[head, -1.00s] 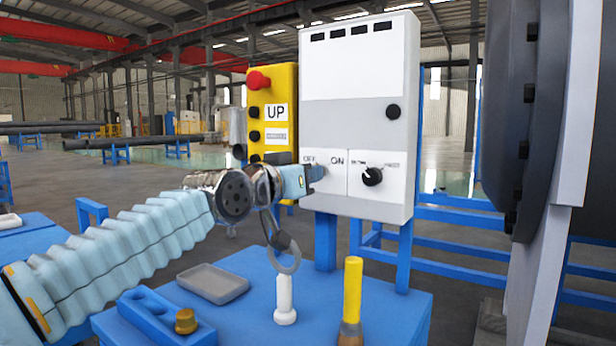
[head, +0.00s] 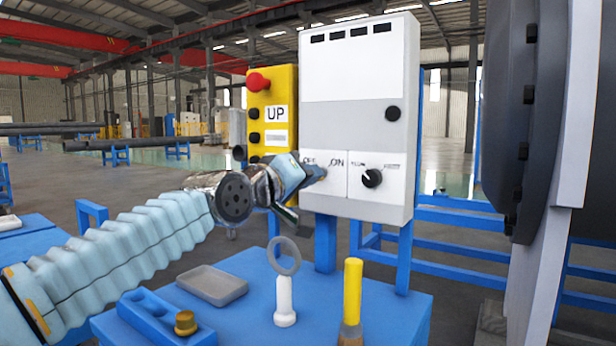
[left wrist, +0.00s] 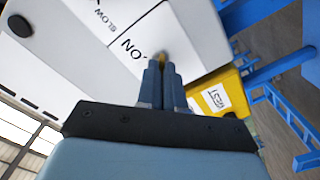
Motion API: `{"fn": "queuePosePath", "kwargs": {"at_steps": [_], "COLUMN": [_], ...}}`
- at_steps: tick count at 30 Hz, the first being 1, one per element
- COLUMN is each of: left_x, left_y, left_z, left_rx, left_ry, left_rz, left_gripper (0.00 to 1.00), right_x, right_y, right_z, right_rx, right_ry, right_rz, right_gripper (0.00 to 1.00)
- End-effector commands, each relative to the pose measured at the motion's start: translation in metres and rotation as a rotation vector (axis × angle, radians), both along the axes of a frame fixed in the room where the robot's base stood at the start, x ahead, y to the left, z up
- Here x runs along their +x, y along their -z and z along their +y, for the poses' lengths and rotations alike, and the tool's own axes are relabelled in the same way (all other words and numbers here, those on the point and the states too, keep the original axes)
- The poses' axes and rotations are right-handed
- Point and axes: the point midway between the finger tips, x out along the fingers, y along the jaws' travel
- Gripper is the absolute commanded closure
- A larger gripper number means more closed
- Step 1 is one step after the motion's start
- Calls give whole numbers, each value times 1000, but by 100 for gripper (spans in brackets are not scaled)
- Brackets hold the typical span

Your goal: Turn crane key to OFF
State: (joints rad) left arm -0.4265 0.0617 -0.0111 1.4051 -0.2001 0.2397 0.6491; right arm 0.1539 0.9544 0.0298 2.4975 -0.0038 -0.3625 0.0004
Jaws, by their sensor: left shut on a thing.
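The white and grey control box (head: 355,110) stands upright, with OFF and ON printed on its lower left panel. My left gripper (head: 318,174) is at that panel, between and just below the two words. In the left wrist view the gripper's two fingers (left wrist: 164,85) are close together, shut on the crane key (left wrist: 162,60). Only a small yellowish bit of the key shows beyond the fingertips, so its exact angle is hidden. My right gripper is not in view.
A black selector knob (head: 372,178) is right of the key panel. A yellow pendant (head: 272,105) with a red button hangs on the left. The blue table (head: 255,325) below holds a grey tray (head: 212,285), a ring-topped white post (head: 285,300) and a yellow-handled brush (head: 352,300).

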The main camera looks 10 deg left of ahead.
Motion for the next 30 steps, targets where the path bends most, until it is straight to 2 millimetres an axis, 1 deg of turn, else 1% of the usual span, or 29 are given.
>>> {"fn": "queuePosePath", "kwargs": {"at_steps": [14,15,19,27,30], "left_x": [0,0,0,0,-6], "left_y": [0,0,0,0,0], "left_z": [1,1,1,0,3], "left_rx": [-12,-12,-11,-11,-12], "left_ry": [-1,-1,-1,-1,-1], "left_rz": [5,5,5,4,3], "left_gripper": [100,89,69,68,68], "right_x": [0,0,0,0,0], "right_y": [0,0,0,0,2], "right_z": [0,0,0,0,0], "right_rx": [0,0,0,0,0], "right_ry": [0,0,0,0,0], "right_rz": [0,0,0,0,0], "right_gripper": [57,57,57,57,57]}}
